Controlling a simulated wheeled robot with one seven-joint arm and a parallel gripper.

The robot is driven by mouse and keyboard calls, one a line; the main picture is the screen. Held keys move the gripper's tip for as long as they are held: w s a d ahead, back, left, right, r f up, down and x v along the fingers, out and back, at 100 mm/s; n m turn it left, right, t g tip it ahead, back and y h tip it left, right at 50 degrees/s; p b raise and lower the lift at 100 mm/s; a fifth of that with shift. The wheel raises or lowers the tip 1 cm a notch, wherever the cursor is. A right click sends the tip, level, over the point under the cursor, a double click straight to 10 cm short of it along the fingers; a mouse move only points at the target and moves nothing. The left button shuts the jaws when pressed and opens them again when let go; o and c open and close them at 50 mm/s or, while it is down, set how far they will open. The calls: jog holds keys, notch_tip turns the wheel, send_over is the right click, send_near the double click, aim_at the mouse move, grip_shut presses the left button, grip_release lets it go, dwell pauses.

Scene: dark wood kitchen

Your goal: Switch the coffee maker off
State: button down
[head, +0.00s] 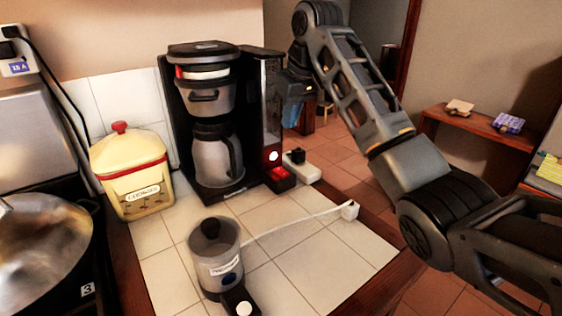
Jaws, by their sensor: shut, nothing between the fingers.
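The black and silver coffee maker (219,189) stands upright on the white tiled counter, with its silver carafe (214,160) in place under the filter holder. A round light (273,156) glows white and red low on its right-hand column. A red switch-like part (280,175) sits just below the light, at the base. My arm comes in from the right, rises to the top and bends down behind the coffee maker's right side. I cannot make out my gripper's fingers there.
A white block with a black plug (297,157) lies right of the coffee maker. A grey grinder (216,262) stands in front, its white cord crossing the counter. A yellow cookie jar (130,172) and a pan (40,255) are at left.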

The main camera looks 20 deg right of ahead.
aim_at(278, 169)
jog(key=x, duration=0.4)
jog(key=p+x, duration=0.1)
jog(key=x, duration=0.9)
jog(key=shift+s+d+f, duration=0.15)
jog(key=shift+s, duration=0.2)
jog(key=shift+f+p, duration=0.2)
jog(key=shift+p, duration=0.1)
jog(key=shift+s+d+p, duration=0.2)
jog(key=shift+s+p, duration=0.55)
jog(key=shift+p, duration=0.4)
jog(key=r+p, duration=0.4)
jog(key=r, duration=0.1)
jog(key=shift+s, duration=0.2)
jog(key=b+v, duration=0.2)
jog(key=v, duration=0.7)
jog(key=shift+s+d, duration=0.15)
jog(key=shift+s, duration=0.05)
